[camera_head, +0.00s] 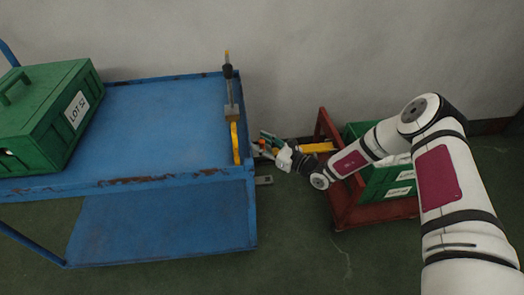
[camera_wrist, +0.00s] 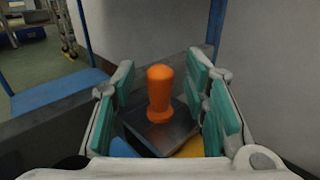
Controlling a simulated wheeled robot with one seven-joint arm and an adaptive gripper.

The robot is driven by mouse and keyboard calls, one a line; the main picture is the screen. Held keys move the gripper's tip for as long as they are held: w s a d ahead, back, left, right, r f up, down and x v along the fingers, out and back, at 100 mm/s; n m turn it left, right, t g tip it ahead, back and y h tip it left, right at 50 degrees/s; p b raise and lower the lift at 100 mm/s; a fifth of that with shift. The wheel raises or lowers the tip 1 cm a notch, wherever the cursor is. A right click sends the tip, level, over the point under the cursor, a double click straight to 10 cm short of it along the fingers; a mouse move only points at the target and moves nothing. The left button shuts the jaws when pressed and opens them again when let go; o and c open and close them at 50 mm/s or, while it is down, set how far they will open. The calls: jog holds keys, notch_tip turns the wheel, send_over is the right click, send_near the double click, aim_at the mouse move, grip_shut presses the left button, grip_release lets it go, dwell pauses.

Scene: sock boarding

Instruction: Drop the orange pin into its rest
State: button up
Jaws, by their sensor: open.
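The orange pin (camera_wrist: 160,92) stands upright in the wrist view, round-headed and narrower at the neck. Its foot meets a grey metal block (camera_wrist: 150,136); I cannot tell how deep it sits in it. My gripper (camera_wrist: 161,100) is open, with teal pads on both sides of the pin and visible gaps between pads and pin. In the head view my gripper (camera_head: 264,146) is just off the right end of the blue cart. The pin is too small to make out there.
The blue cart (camera_head: 160,115) carries a green lot box (camera_head: 50,112) at left and an upright yellow-handled clamp (camera_head: 235,140) at its right edge. A red stand (camera_head: 345,208) holds green bins (camera_head: 385,180) under my arm. The wall is close behind. The cart's middle is clear.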

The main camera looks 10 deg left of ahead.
grip_shut()
jog(key=shift+r, duration=0.1)
